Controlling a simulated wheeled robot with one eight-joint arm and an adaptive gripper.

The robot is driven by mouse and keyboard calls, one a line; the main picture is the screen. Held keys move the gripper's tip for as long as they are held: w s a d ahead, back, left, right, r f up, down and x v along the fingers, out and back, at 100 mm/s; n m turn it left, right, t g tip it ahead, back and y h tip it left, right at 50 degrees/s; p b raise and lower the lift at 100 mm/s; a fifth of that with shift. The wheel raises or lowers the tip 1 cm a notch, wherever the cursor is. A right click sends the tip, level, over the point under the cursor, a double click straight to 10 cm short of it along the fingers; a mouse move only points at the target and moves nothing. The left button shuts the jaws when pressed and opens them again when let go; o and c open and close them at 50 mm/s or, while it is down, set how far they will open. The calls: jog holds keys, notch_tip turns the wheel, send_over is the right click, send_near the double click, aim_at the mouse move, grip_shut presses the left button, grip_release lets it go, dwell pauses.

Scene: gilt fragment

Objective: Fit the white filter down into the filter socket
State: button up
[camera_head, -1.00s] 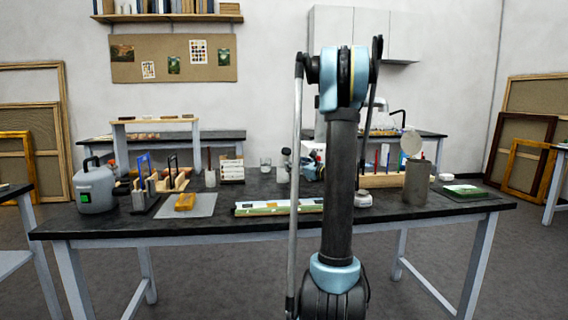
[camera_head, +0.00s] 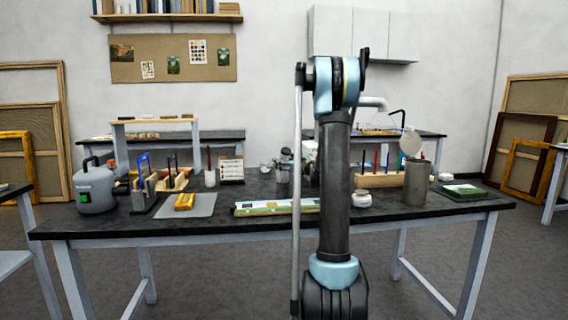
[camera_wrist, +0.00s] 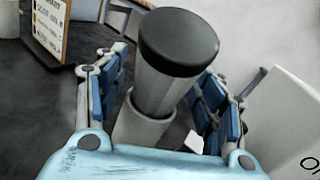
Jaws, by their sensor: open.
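In the wrist view, my gripper (camera_wrist: 163,78) is open, with its blue-padded fingers on both sides of a grey cylinder with a black cap (camera_wrist: 178,40). A wider whitish cylinder (camera_wrist: 142,125) shows at the grey cylinder's lower end, nearer my palm. I cannot tell whether one is inserted in the other, or which of them is the filter or the socket. In the head view, a small grey upright piece (camera_head: 283,174) stands on the table left of my arm. My gripper is mostly hidden behind my arm there.
A lettered card (camera_wrist: 48,25) stands at upper left in the wrist view. A pale block (camera_wrist: 285,120) is at the right. On the dark table (camera_head: 110,226) are a long white-and-green strip (camera_head: 275,208), a brush cup (camera_head: 211,177), a squat white jar (camera_head: 361,199) and a grey canister (camera_head: 416,184).

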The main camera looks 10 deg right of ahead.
jog(key=shift+c, duration=0.5)
jog(key=c, duration=1.2)
notch_tip(320, 180, up, 10)
jog(key=shift+f, duration=0.25)
jog(key=shift+w+a+r+g, duration=0.15)
jog(key=shift+w+a+g, duration=0.15)
jog(key=shift+g, duration=0.1)
jog(key=shift+w+a+f+g, duration=0.3)
jog(key=shift+a+g, duration=0.1)
jog(key=shift+g, duration=0.4)
jog(key=shift+w+d+f+m+g+h, duration=0.1)
jog(key=shift+w+f+m+g+h, duration=0.15)
jog(key=shift+g+h, duration=0.35)
jog(key=shift+d+f+m+g+h, duration=0.4)
jog(key=shift+d+m+g+h, duration=0.15)
jog(key=shift+g, duration=0.25)
jog(key=shift+a, duration=0.1)
